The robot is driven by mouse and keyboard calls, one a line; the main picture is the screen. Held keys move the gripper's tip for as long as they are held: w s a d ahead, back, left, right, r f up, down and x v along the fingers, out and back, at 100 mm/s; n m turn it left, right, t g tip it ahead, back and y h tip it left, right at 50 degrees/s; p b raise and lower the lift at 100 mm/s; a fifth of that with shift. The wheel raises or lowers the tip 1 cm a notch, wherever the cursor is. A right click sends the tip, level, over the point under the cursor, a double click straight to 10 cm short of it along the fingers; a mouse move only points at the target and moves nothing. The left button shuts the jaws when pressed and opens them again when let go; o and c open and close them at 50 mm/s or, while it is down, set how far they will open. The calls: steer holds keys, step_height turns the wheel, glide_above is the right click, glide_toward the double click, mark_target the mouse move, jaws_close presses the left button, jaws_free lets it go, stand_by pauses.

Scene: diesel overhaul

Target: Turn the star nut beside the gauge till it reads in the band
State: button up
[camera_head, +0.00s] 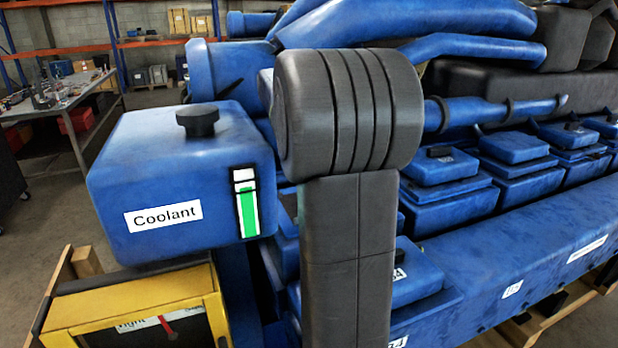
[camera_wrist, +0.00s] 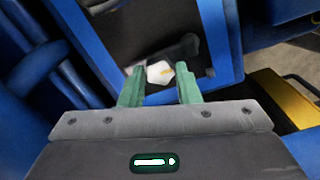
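In the wrist view, my gripper (camera_wrist: 160,84) is open, with its two green fingers apart. A small white many-sided piece with a yellow mark (camera_wrist: 160,72), possibly the star nut, shows between the fingertips. It sits on a dark recessed face inside a blue frame; I cannot tell whether the fingers touch it. In the head view, a yellow-framed box (camera_head: 140,298) at the bottom left has a dark face, a white strip and a red pointer (camera_head: 168,326), possibly the gauge. It is cut off by the picture's lower edge, so its reading and band are unclear. The gripper is hidden there.
A blue coolant tank (camera_head: 140,170) with a black cap (camera_head: 198,120) stands above the yellow box. My dark arm blocks the middle of the head view. Blue engine covers (camera_head: 445,165) and pipes fill the right. A workbench (camera_head: 60,105) stands far left beyond open floor.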

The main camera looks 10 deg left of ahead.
steer(key=c, duration=0.5)
steer(key=shift+m, duration=0.4)
